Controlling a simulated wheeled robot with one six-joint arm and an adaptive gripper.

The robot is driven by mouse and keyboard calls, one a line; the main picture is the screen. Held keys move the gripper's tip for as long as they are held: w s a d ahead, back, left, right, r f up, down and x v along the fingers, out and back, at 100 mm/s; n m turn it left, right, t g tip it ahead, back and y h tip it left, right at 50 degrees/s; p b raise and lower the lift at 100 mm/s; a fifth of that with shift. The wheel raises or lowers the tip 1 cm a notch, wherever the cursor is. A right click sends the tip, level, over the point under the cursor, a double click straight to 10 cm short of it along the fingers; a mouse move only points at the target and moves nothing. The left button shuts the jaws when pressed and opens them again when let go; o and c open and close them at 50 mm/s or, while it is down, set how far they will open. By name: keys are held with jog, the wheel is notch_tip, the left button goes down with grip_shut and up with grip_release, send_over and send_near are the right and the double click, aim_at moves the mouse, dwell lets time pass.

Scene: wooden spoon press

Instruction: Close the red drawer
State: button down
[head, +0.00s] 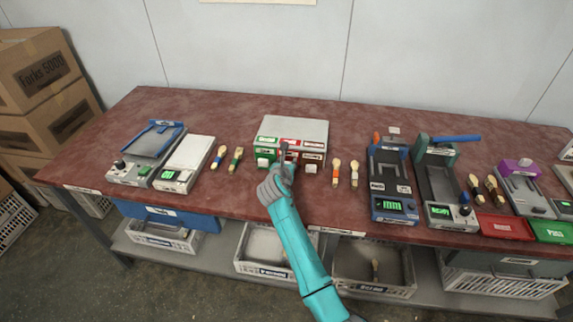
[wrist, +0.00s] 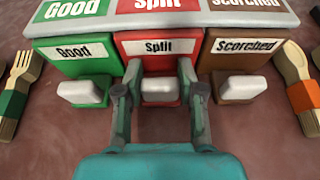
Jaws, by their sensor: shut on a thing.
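A small drawer unit (head: 308,129) with a light grey top stands at the middle of the table. The red drawer (wrist: 158,49), labelled "Split", is between the green "Good" drawer (wrist: 75,52) and the brown "Scorched" drawer (wrist: 240,50). Its front looks about level with its neighbours. My gripper (wrist: 159,78) has one finger on each side of the red drawer's white handle (wrist: 160,90) and is shut on it. In the head view my gripper (head: 283,163) covers much of the red drawer.
Wooden utensils lie left (wrist: 17,90) and right (wrist: 298,85) of the unit. A blue device (head: 391,180) stands to the right and a grey-and-blue one (head: 147,155) to the left. The red tabletop (head: 250,200) is clear in front of the drawers. Bins sit on the shelf below.

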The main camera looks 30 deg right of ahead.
jog(key=c, duration=0.7)
grip_release()
jog(key=shift+w+d, duration=0.1)
jog(key=v, duration=1.2)
jog(key=shift+f, duration=0.1)
